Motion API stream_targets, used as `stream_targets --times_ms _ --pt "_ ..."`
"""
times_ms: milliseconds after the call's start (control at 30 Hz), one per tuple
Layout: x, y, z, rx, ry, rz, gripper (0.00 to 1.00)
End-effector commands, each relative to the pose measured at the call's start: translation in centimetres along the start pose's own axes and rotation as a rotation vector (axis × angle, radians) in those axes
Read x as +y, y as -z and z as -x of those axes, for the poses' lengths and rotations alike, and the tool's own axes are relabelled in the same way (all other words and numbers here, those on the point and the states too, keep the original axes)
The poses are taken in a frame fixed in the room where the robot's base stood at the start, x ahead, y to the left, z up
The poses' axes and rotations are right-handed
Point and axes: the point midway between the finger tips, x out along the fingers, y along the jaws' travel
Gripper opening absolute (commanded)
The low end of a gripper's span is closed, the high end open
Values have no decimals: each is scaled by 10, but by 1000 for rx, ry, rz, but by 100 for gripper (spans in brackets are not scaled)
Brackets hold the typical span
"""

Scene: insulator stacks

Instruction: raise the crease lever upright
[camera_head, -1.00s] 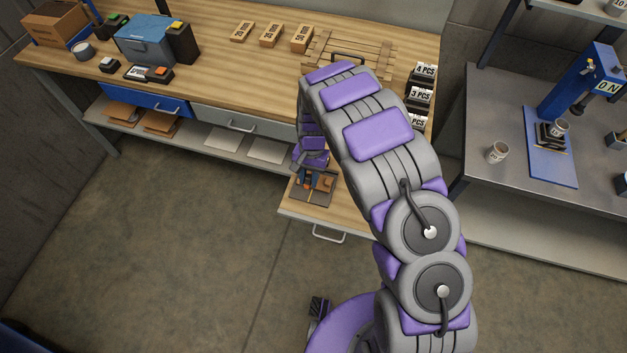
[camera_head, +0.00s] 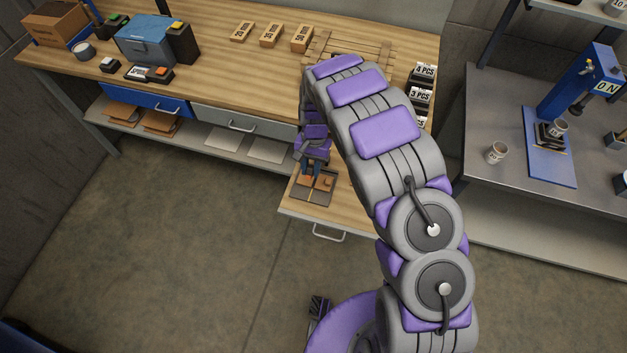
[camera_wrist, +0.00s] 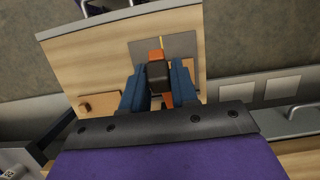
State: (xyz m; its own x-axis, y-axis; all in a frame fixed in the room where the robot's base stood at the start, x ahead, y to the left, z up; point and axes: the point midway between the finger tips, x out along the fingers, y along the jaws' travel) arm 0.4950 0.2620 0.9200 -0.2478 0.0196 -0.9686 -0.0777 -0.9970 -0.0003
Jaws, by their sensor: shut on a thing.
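The crease fixture is a grey plate (camera_head: 313,195) with orange-brown parts on the pull-out wooden board. In the wrist view, the plate (camera_wrist: 146,53) has a yellow line on it. My gripper (camera_head: 312,172) is over the far part of the plate. In the wrist view, the blue fingers of my gripper (camera_wrist: 159,87) are shut on the crease lever (camera_wrist: 158,75), which shows a black grip with orange at its ends. My fingers hide part of the lever, and I cannot tell its exact tilt.
The pull-out board (camera_head: 300,206) juts out below the workbench (camera_head: 215,80). A wooden slatted frame (camera_head: 380,52) and labelled boxes (camera_head: 270,35) are on the bench. A metal table (camera_head: 490,120) with a blue press (camera_head: 585,85) stands right. Floor at left is clear.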

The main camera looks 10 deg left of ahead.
Motion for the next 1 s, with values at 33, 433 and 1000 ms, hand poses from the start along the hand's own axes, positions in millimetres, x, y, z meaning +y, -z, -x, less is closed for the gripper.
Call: stream_targets --times_ms 33,433,1000 --pt "-1 0 1 2 2 1 16" --pt "-1 4 6 1 3 -1 16" --pt "-1 15 22 2 2 0 16"
